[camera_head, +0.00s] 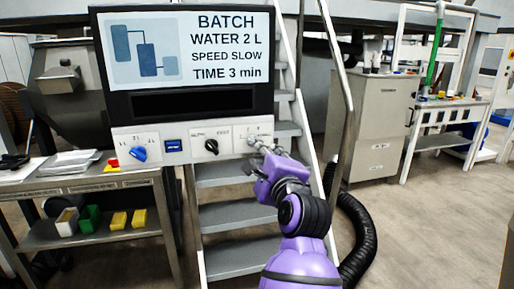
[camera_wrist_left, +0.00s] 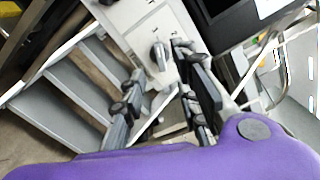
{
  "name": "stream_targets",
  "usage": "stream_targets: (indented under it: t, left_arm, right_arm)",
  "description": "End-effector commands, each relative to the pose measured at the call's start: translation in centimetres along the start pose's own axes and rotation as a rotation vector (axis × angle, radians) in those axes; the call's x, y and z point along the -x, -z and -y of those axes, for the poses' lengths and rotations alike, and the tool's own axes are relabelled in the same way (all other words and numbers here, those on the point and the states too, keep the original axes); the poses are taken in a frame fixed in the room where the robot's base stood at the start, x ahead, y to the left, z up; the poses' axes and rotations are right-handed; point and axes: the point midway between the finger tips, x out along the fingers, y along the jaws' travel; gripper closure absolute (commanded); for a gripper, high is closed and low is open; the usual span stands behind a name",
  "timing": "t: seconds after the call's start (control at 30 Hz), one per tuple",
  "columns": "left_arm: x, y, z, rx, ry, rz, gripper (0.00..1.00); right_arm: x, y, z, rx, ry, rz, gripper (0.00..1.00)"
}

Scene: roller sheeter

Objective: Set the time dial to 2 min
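The control panel (camera_head: 183,143) sits under a screen (camera_head: 187,62) that reads time 3 min. A grey dial (camera_wrist_left: 158,56) shows in the left wrist view, between the gripper's separated fingers. The gripper is open; whether a finger touches the dial I cannot tell. The dial's setting is not readable. My right gripper is out of view.
A blue knob (camera_head: 138,153), a blue switch (camera_head: 173,146) and a black speed knob (camera_head: 212,146) lie left on the panel. Metal steps (camera_head: 236,216) rise behind and below it. A cart with small coloured blocks (camera_head: 90,219) stands at left. Open floor is at right.

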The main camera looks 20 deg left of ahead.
Motion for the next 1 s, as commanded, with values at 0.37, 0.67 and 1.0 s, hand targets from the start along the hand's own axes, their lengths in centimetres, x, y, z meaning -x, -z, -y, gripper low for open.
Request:
stream_targets:
  t: [0.37, 0.67, 1.0]
  left_arm:
    - [-5.3, -0.1, 0.1, -0.004, 0.004, 0.002, 0.71]
    - [-5.7, -0.1, 0.1, -0.003, 0.003, 0.002, 0.71]
    - [-5.7, -0.1, 0.1, -0.004, 0.004, 0.002, 1.00]
  right_arm:
    - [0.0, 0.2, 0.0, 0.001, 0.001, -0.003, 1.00]
    - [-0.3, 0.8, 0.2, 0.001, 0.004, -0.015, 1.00]
    - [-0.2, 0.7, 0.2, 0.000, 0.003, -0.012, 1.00]
